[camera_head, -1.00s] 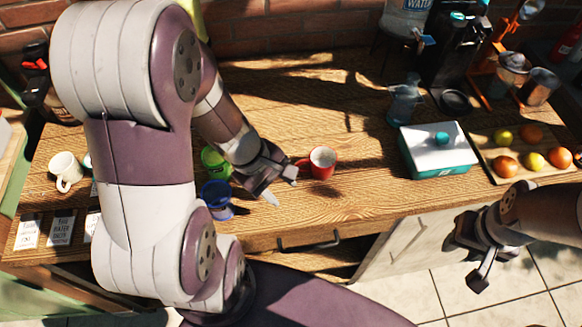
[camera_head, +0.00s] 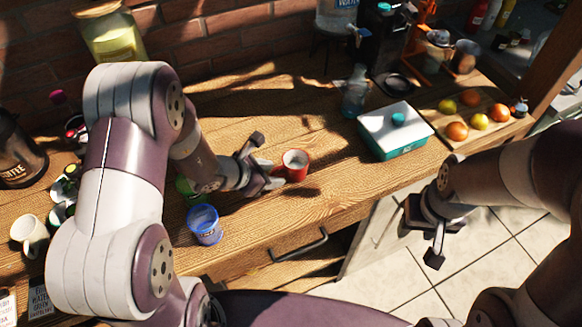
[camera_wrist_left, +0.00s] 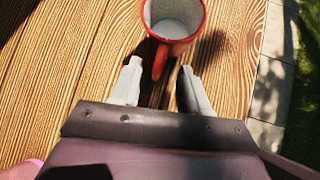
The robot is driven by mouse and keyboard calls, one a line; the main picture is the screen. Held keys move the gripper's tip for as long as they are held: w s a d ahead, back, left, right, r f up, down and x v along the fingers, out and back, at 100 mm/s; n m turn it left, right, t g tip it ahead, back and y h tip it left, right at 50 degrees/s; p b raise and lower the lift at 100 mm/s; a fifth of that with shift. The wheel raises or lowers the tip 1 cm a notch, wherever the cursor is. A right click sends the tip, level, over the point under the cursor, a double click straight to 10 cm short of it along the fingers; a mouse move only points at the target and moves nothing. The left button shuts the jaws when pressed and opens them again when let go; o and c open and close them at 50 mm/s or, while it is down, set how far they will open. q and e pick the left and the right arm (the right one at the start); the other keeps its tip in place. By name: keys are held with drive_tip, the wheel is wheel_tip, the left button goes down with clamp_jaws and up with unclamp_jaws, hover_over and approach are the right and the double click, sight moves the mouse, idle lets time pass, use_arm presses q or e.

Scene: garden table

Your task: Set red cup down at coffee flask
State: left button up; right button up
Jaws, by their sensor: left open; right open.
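The red cup (camera_head: 297,172), pale inside, stands upright on the wooden table (camera_head: 330,205). My left gripper (camera_head: 268,163) is open and empty, low over the table at the cup's left side. In the left wrist view, the red cup (camera_wrist_left: 175,22) is just ahead of the left gripper (camera_wrist_left: 161,68), its handle pointing in between the two spread fingers, not gripped. A dark flask (camera_head: 20,155) with pale lettering, seemingly the coffee flask, stands at the far left, partly cut off. My right gripper (camera_head: 421,246) is open and empty, off the table's front edge.
A blue cup (camera_head: 204,226) stands near my left forearm, a green one partly hidden behind it. A white mug (camera_head: 30,236) and small items are near the flask. A teal-and-white box (camera_head: 395,131) and fruit board (camera_head: 490,125) are right. Table right of the cup is clear.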

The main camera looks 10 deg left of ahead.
use_arm(q)
drive_tip(key=shift+x, duration=0.95)
drive_tip(key=shift+a+r, duration=0.1)
drive_tip(key=shift+r, duration=0.1)
drive_tip(key=shift+c, duration=0.5)
clamp_jaws()
drive_tip(key=shift+r, duration=0.1)
